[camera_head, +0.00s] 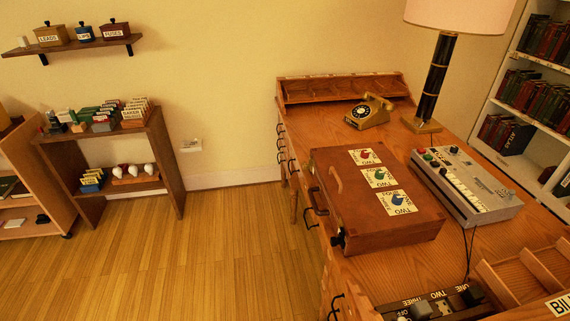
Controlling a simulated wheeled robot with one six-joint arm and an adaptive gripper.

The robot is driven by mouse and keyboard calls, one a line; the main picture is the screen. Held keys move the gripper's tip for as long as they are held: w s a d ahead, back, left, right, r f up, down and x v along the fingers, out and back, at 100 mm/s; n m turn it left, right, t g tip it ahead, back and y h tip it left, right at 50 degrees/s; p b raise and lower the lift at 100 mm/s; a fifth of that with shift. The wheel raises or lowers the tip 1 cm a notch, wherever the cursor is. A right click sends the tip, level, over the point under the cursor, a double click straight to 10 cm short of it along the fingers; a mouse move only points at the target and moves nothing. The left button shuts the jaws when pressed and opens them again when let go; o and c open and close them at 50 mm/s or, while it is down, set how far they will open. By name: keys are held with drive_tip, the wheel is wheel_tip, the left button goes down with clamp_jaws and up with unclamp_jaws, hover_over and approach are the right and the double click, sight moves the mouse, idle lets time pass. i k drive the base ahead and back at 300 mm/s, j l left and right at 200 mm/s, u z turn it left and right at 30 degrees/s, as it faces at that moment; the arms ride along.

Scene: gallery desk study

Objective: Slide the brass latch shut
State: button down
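I cannot make out a brass latch for certain in the head view. A brown wooden box (400,233) sits on the desk, with three labelled dials on its top: a red one (365,154), a green one (379,174) and a blue one (397,199). A pale curved piece (337,180) lies along the box's left part. A small dark fitting (338,238) shows at the box's near left corner, too small to read. My gripper is not in view.
The wooden desk (455,250) also holds a grey control panel (465,185), a brass telephone (368,111), a lamp (430,85) and a switch box (435,306) at the near edge. A low shelf (165,150) stands at the left. The floor (200,265) between is clear.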

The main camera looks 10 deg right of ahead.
sight(305, 166)
drive_tip(key=i+j, duration=0.1)
drive_tip(key=j, duration=0.35)
drive_tip(key=i+j, duration=0.1)
drive_tip(key=j, duration=0.35)
drive_tip(key=i+j, duration=0.1)
drive_tip(key=j, duration=0.35)
drive_tip(key=i+j, duration=0.1)
drive_tip(key=j, duration=0.35)
drive_tip(key=i+j, duration=0.1)
drive_tip(key=j, duration=0.35)
drive_tip(key=i+j+z, duration=0.1)
drive_tip(key=i+j, duration=0.8)
drive_tip(key=i+l, duration=0.9)
drive_tip(key=l+z, duration=0.05)
